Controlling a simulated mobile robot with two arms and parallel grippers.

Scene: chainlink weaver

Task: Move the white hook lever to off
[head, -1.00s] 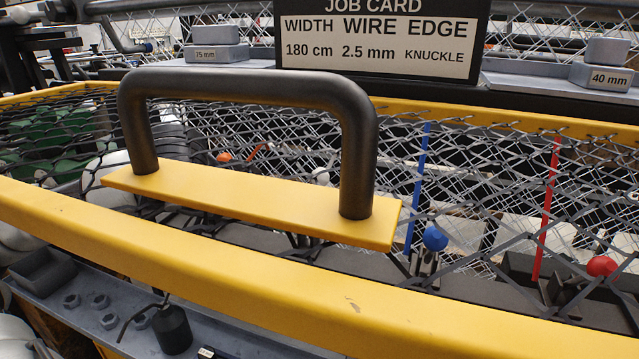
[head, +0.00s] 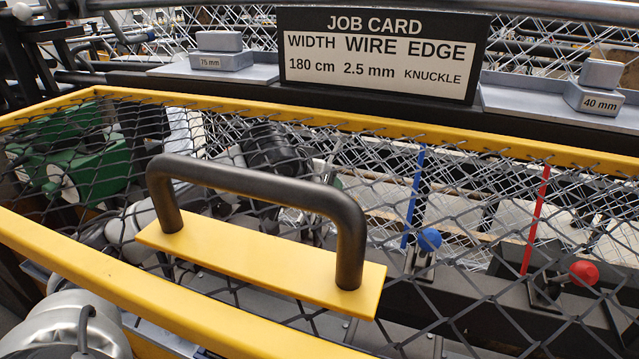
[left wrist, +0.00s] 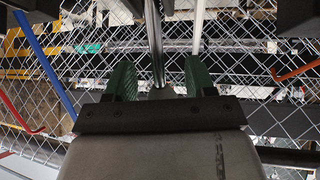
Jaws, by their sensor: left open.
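The white hook lever is hard to pick out in the head view, where the guard's handle and my left arm cover the space left of the blue lever. In the left wrist view a thin white strip (left wrist: 198,28) stands above the right finger, between a blue strip and an orange strip. I cannot make out its knob. My left gripper (left wrist: 158,66) is open, its two green fingers apart. A grey metal rod (left wrist: 154,35) shows between them, and I cannot tell its distance. In the head view the gripper is mostly hidden by handle and mesh. My right gripper is not in view.
A yellow-framed mesh guard (head: 480,140) with a dark handle (head: 262,183) stands in front. Behind it are a blue lever knob (head: 429,240) and a red lever knob (head: 583,273). A job card (head: 380,58) stands at the back, between two weight blocks.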

